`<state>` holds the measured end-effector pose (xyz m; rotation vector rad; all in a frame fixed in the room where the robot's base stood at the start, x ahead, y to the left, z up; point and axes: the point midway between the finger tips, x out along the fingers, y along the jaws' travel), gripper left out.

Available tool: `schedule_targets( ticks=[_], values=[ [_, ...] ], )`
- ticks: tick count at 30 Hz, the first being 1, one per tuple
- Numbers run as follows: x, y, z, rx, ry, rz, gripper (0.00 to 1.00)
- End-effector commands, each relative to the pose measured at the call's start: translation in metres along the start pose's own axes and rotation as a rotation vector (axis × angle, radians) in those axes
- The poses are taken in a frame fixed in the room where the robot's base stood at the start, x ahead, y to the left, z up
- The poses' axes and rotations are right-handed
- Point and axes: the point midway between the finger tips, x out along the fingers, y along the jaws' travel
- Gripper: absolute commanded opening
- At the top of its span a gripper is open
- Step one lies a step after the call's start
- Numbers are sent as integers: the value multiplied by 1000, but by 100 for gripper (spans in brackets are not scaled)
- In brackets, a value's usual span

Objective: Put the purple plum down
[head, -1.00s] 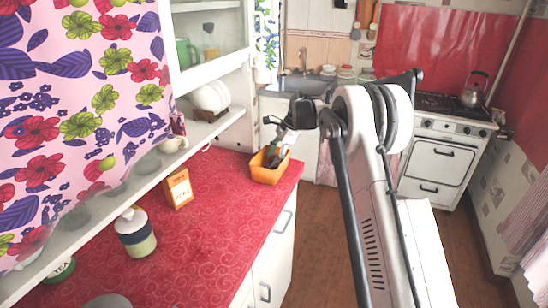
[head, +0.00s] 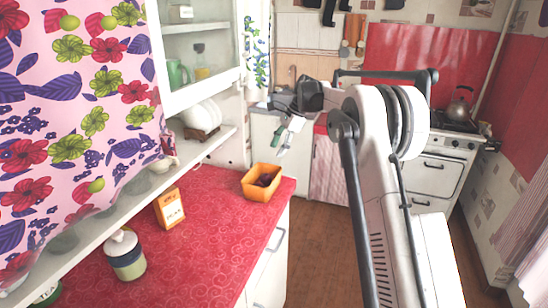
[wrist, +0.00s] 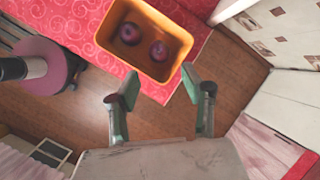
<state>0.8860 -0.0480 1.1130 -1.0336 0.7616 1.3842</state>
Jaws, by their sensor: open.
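Two round purple plums, one on the left (wrist: 130,33) and one on the right (wrist: 159,51), lie apart inside an orange rectangular tub (wrist: 168,72) in the wrist view. In the head view the tub (head: 260,192) stands on the red counter near its far right corner, with dark purple (head: 265,180) showing inside. My gripper (wrist: 152,92) is open, with nothing between its fingers. In the head view my gripper (head: 282,142) is above and to the right of the tub, clear of it.
A white shelf unit (head: 216,143) rises along the left. Open floor lies right of the counter; a stove (head: 447,150) stands behind.

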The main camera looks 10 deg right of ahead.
Motion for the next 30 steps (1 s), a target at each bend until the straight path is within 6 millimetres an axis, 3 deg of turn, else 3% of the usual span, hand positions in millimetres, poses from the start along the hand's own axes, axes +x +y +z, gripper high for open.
schedule_targets(
  ticks=[5,11,21,30],
  values=[
    [-13,5,6,-22,8,-5,43],
    [-45,31,34,-140,57,-35,43],
    [-97,105,85,-407,173,-82,43],
    [-124,187,120,-646,282,-107,43]
  ],
)
